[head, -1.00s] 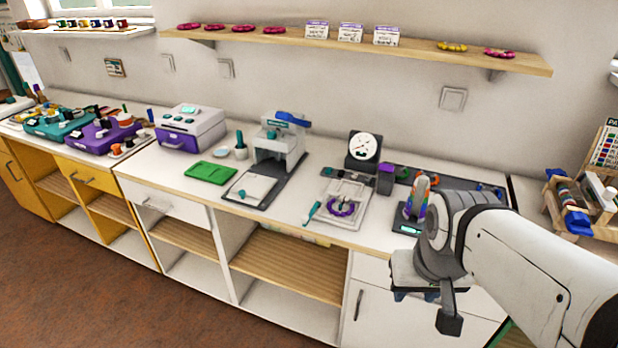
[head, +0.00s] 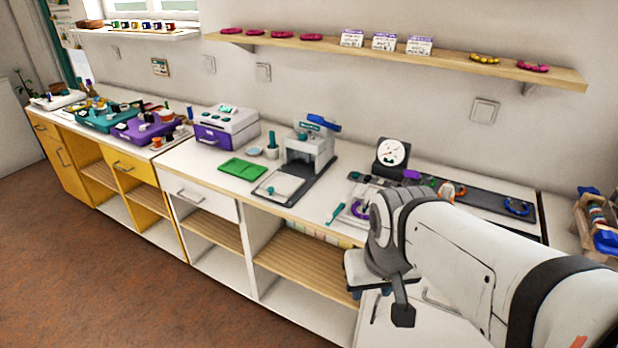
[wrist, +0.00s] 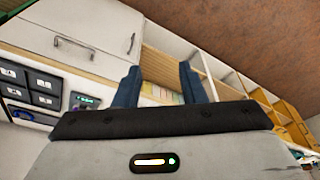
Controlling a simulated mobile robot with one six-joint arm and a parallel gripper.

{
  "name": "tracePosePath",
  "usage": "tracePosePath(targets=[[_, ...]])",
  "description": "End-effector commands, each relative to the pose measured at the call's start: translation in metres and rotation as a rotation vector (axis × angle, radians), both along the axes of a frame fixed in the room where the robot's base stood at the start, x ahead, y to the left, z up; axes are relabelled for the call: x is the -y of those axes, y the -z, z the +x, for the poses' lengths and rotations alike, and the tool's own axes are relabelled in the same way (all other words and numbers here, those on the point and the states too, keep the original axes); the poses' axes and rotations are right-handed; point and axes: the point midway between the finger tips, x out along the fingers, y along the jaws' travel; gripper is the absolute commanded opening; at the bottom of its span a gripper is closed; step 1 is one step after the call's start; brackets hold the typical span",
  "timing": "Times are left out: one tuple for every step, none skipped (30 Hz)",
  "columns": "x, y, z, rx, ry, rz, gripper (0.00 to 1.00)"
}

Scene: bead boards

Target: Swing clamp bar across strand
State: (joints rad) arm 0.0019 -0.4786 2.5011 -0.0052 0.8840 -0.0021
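My gripper shows in the wrist view (wrist: 160,86) with its two dark blue fingers apart and nothing between them. In the head view it hangs in front of the counter's front edge, mostly hidden by my arm. A dial gauge (head: 392,153) stands on a dark rail (head: 478,202) at the back of the counter, with a blue ring (head: 518,206) at the rail's right end. A white board (head: 341,220) with a purple ring is partly hidden behind my arm. I cannot make out which part is the clamp bar, or the strand.
A grey press (head: 308,148) with a blue lever stands left of the board. A green mat (head: 242,168) and a purple-and-white machine (head: 226,128) are further left. A wall shelf (head: 400,55) runs above. The floor (head: 150,285) before the cabinets is clear.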

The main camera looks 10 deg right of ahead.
Motion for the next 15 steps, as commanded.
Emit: tracePosePath(targets=[[0.001,0.008,0.007,0.017,0.003,-0.003,0.37],[0.003,0.013,0.013,0.034,-0.003,-0.006,0.37],[0.006,0.021,0.023,0.065,-0.004,-0.012,0.37],[0.008,0.028,0.033,0.094,-0.002,-0.016,0.37],[0.010,0.036,0.045,0.129,0.001,-0.022,0.37],[0.014,0.046,0.062,0.183,0.003,-0.030,0.37],[0.016,0.055,0.076,0.227,0.005,-0.036,0.37],[0.018,0.064,0.091,0.274,0.006,-0.041,0.37],[0.021,0.075,0.110,0.340,0.005,-0.047,0.37],[0.022,0.082,0.125,0.390,0.003,-0.050,0.37],[0.024,0.089,0.139,0.442,0.000,-0.053,0.37],[0.026,0.098,0.158,0.510,-0.004,-0.055,0.37],[0.027,0.104,0.171,0.561,-0.006,-0.056,0.37],[0.029,0.110,0.184,0.610,-0.008,-0.061,0.37],[0.027,0.118,0.200,0.678,-0.021,-0.048,0.37]])
